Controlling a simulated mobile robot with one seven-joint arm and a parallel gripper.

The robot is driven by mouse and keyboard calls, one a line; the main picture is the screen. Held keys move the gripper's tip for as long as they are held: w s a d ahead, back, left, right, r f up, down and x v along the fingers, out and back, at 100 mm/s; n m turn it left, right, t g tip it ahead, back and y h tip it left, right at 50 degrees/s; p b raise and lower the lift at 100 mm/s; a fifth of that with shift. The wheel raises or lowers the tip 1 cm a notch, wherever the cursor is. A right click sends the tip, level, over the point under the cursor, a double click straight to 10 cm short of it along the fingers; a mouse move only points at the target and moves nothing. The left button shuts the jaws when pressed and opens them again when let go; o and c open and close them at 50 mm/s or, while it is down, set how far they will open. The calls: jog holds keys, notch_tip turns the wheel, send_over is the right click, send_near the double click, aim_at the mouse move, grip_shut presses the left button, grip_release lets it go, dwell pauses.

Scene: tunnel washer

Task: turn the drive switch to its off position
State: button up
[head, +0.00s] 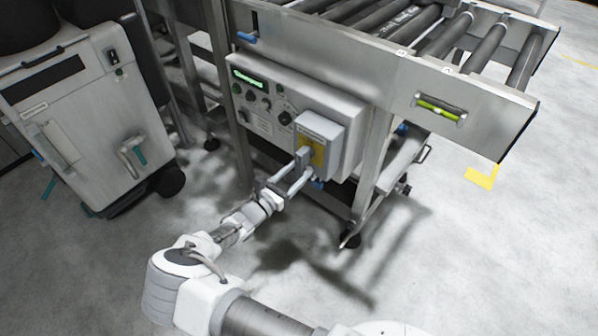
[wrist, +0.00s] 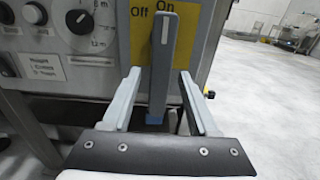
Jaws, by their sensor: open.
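The drive switch is a grey bar handle (wrist: 164,62) on a yellow plate (wrist: 201,50) marked Off and On. In the wrist view it stands upright, with its white line at the top close under the word On; Off is to its left. In the head view the yellow plate (head: 318,157) is on the front of a grey box (head: 325,131). My gripper (head: 297,171) is open in front of the switch. In the wrist view its fingers (wrist: 158,75) are either side of the handle, with gaps showing. I cannot tell how deep they reach around it.
The control panel (head: 262,103) with knobs and a green display is left of the switch box. A roller conveyor (head: 440,75) is above it, on metal legs. A grey wheeled machine (head: 85,110) stands at left. The floor (head: 480,260) at right is clear.

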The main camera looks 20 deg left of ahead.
jog(key=shift+w+d, duration=0.25)
jog(key=shift+w, duration=0.35)
grip_shut()
dwell(1.1)
